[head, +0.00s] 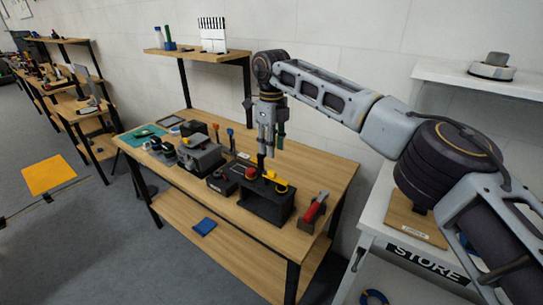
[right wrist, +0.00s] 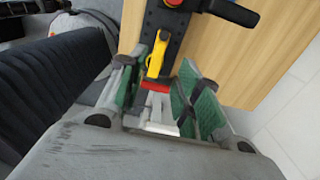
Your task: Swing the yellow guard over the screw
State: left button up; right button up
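The yellow guard (head: 277,184) sits on top of a black block-shaped device (head: 266,207) near the table's right side. In the right wrist view the guard (right wrist: 157,54) is a narrow yellow piece over a dark rail, with a small red part (right wrist: 155,85) just below it. My right gripper (head: 268,152) points down above the device. In the right wrist view its green-padded fingers (right wrist: 163,82) are spread apart with the guard ahead, apparently not touching it. I cannot make out the screw. My left gripper is not in view.
A red knob (head: 251,173) stands left of the guard. A grey machine (head: 201,156) and small tools crowd the table's left half. A red-handled tool (head: 315,210) stands at the right edge. The table's back right (head: 325,170) is clear.

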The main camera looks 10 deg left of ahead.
jog(key=shift+r, duration=1.45)
